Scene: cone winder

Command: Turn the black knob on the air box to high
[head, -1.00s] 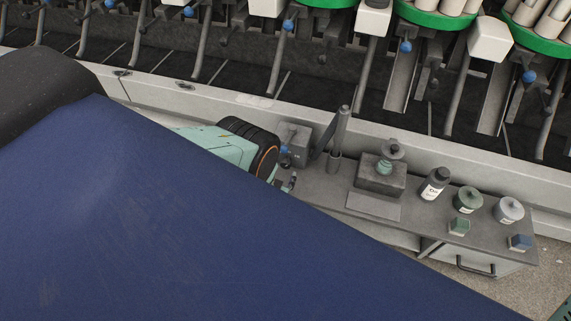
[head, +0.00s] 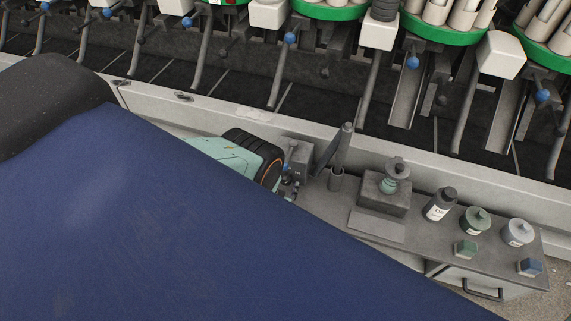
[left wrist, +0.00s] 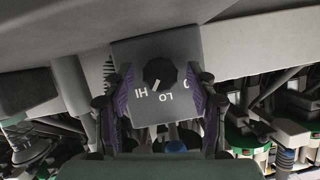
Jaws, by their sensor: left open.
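The air box (head: 297,155) is a small grey box at the left end of the bench in the head view. Its face (left wrist: 185,50) fills the middle of the left wrist view, with a round black knob (left wrist: 160,72) and white marks HI, LO and 0. The knob's white pointer is toward the lower left, near HI; I cannot tell if it is exactly on it. My left gripper (head: 289,187) is at the box, partly hidden by the blue surface in the head view. In the left wrist view its open fingers stand on either side of the knob, with gaps. My right gripper is not in view.
A blue surface (head: 200,230) covers the front left. The winder's rail (head: 240,115) runs behind.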

